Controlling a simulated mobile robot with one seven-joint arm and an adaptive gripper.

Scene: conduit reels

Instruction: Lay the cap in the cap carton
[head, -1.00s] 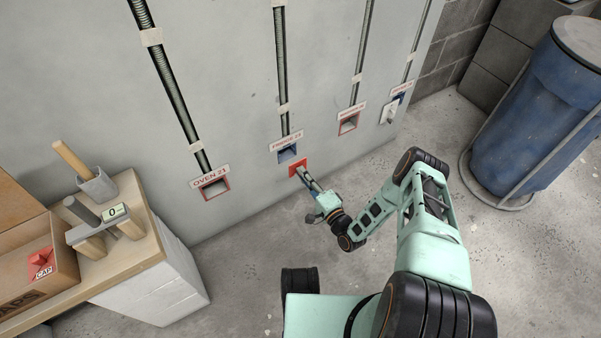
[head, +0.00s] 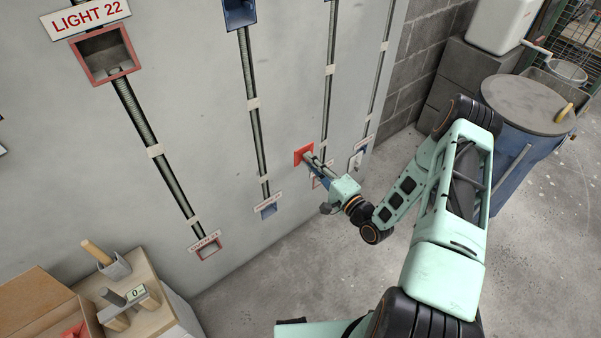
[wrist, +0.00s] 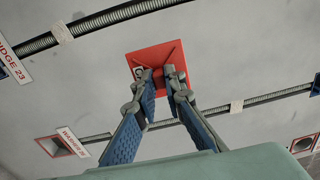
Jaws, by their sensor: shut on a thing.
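A red square cap (head: 303,152) is held in my gripper (head: 311,161), in front of the grey wall. In the wrist view, the cap (wrist: 160,57) is seen between the fingertips of my gripper (wrist: 159,77), which are shut on its raised middle part; a label on it is partly hidden by a finger. The brown cap carton (head: 33,318) is on the bench at the lower left, far from my gripper. A red thing (head: 74,331), probably another cap, shows in it at the frame's bottom edge.
Conduits run down the wall to framed boxes, such as a red-framed one (head: 208,247) and a blue one (head: 268,209). A blue barrel (head: 520,150) stands right.

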